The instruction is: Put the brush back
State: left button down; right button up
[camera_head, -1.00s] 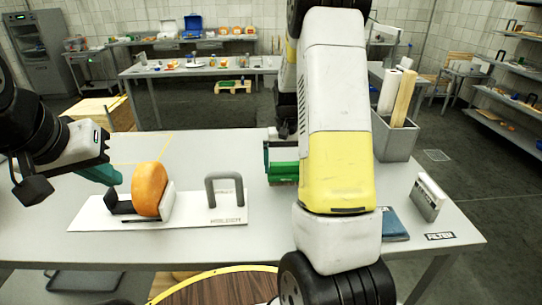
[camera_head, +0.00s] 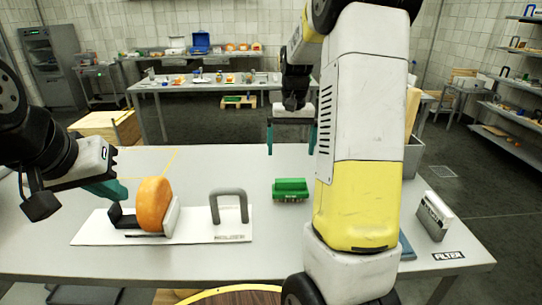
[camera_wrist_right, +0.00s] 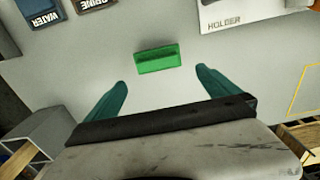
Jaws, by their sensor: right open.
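The green brush (camera_head: 290,189) lies on the grey table, right of the white holder board (camera_head: 95,232) and apart from it. The right wrist view also shows the brush (camera_wrist_right: 158,58), in front of the gap between my fingers. My right gripper (camera_head: 291,138) is open and empty, above and beyond the brush, with its teal fingers spread wide. In the wrist view, the right gripper (camera_wrist_right: 160,84) has nothing between its fingers. My left gripper (camera_head: 108,190) is beside the orange cheese wheel (camera_head: 154,204) at left; its jaw opening cannot be made out.
A grey arch handle (camera_head: 229,194) stands on the board, between the wheel and the brush. Labelled water and brine places (camera_wrist_right: 38,8) show in the wrist view. The table around the brush is clear.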

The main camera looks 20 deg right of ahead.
jog(key=s+a+r+n+t+y, duration=0.1)
jog(key=s+a+r+t, duration=0.2)
jog(key=s+a, duration=0.3)
jog(key=s+a+r+n+t+y, duration=0.1)
jog(key=s+a+r, duration=0.5)
jog(key=s, duration=1)
jog(key=shift+s+n+t, duration=0.2)
jog(key=shift+n+t, duration=0.5)
jog(key=shift+t, duration=0.3)
